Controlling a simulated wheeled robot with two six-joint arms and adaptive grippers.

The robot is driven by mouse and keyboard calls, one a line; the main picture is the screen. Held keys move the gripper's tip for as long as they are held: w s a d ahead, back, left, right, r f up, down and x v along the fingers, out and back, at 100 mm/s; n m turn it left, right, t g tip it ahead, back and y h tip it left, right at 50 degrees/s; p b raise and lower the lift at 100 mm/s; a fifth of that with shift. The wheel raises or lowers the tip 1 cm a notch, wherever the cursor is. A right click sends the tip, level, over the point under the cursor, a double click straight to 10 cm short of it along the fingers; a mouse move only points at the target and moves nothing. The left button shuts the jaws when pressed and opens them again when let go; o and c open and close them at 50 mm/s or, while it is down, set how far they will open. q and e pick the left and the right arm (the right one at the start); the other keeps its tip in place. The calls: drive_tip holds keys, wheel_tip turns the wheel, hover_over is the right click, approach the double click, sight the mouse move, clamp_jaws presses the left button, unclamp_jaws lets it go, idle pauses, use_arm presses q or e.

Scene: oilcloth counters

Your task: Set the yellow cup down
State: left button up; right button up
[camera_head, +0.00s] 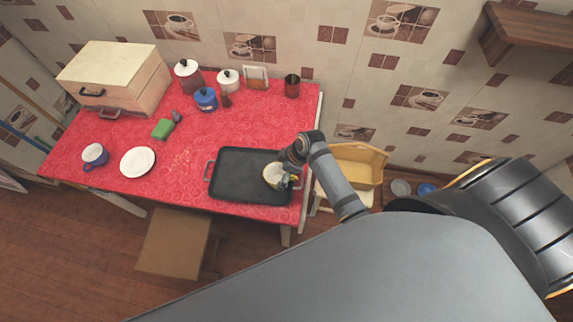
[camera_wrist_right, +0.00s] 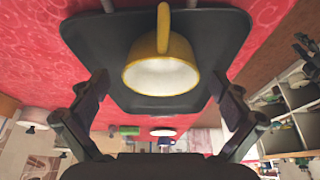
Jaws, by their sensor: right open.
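The yellow cup (camera_wrist_right: 165,60) has a white inside and a handle that points to the top of the right wrist view. It rests upright on the black tray (camera_wrist_right: 90,38). In the head view the cup (camera_head: 272,176) is at the right part of the tray (camera_head: 235,170), partly hidden by my right gripper (camera_head: 288,178). In the right wrist view my right gripper (camera_wrist_right: 160,105) is open, its fingers spread on either side of the cup and apart from it. My left gripper is in neither view.
The red-covered table also holds a white plate (camera_head: 138,162), a blue-and-white mug (camera_head: 94,155), a green sponge (camera_head: 162,129), several jars at the back and a wooden bread box (camera_head: 115,78). A stool (camera_head: 175,245) stands in front. A yellow chair (camera_head: 357,166) is at the right.

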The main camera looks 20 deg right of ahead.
drive_tip(key=v, duration=0.9)
drive_tip(key=shift+s+f, duration=0.1)
